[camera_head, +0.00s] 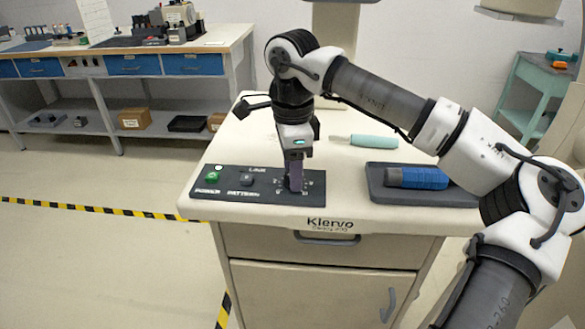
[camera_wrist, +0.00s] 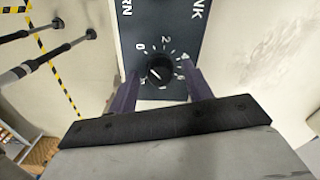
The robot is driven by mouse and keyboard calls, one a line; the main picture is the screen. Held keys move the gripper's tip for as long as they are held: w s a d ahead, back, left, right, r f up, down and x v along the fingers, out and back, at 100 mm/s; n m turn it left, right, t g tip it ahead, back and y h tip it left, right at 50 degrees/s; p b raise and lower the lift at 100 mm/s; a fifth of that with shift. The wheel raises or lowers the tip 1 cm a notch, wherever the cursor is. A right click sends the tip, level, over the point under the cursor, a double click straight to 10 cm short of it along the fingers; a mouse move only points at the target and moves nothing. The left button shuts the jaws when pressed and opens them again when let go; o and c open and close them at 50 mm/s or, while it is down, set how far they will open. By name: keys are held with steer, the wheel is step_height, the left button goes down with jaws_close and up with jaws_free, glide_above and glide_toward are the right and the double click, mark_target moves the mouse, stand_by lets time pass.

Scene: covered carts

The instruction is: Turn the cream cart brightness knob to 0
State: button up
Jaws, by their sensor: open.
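The cream cart (camera_head: 300,105) stands in the middle of the head view, with a dark control panel (camera_head: 262,185) at its front left. The black brightness knob (camera_wrist: 160,70) shows in the wrist view, ringed by a dial with 0, 2 and 4 legible. A pale mark shows on the knob's lower left side; its exact reading is unclear. My gripper (camera_head: 295,185) points down over the panel's right end and hides the knob in the head view. In the wrist view my gripper (camera_wrist: 160,80) is open, with one purple finger on each side of the knob. Contact with the knob cannot be told.
A green button (camera_head: 212,177) and a small black control (camera_head: 247,180) sit left on the panel. A dark tray (camera_head: 412,194) with a blue cylinder (camera_head: 418,178) stands to the right. The cart's left top is mostly clear.

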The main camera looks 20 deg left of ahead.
step_height(320, 180, up, 13)
stand_by(0.3)
stand_by(0.5)
